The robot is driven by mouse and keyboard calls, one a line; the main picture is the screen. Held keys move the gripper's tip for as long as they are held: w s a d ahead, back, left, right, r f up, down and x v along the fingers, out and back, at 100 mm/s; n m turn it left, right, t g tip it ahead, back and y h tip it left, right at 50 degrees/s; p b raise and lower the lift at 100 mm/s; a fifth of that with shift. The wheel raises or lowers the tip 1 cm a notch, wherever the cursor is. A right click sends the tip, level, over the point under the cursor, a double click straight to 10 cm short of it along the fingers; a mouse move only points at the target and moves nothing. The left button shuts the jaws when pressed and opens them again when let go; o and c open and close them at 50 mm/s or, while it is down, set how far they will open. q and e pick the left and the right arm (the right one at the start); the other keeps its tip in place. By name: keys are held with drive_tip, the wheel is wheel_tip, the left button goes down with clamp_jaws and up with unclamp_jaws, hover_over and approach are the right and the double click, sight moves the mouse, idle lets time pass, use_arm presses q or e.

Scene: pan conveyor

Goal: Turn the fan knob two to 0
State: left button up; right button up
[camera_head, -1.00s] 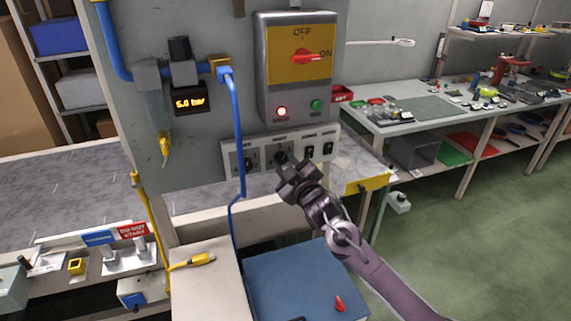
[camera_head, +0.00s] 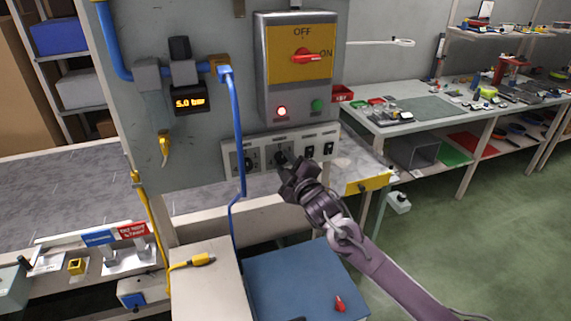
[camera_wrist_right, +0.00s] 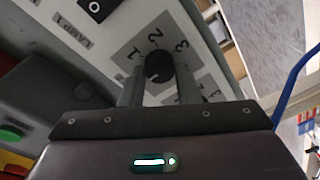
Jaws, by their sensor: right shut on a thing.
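The control strip (camera_head: 262,146) on the grey panel carries two black rotary knobs on grey dials and two black switches. My right gripper (camera_head: 284,163) reaches the right-hand knob (camera_head: 279,157) from below right and partly hides it. In the right wrist view the two fingers of my right gripper (camera_wrist_right: 158,76) are shut on this round black knob (camera_wrist_right: 158,65), one finger on each side. The numbers 1, 2 and 3 show around its dial; the 0 mark is not visible. My left gripper is not in view.
A blue hose (camera_head: 236,130) hangs in front of the strip. Above is a box with a red switch (camera_head: 307,56) pointing at ON. A blue box (camera_head: 290,280) stands below the arm. A workbench (camera_head: 400,125) stands at the right.

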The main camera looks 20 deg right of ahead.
drive_tip(key=shift+f, duration=0.1)
drive_tip(key=o, duration=1)
drive_tip(key=shift+s, duration=0.45)
drive_tip(key=s, duration=0.2)
drive_tip(key=s+b, duration=0.1)
drive_tip(key=s, duration=0.1)
drive_tip(key=s+d+b, duration=0.1)
drive_tip(key=s, duration=0.2)
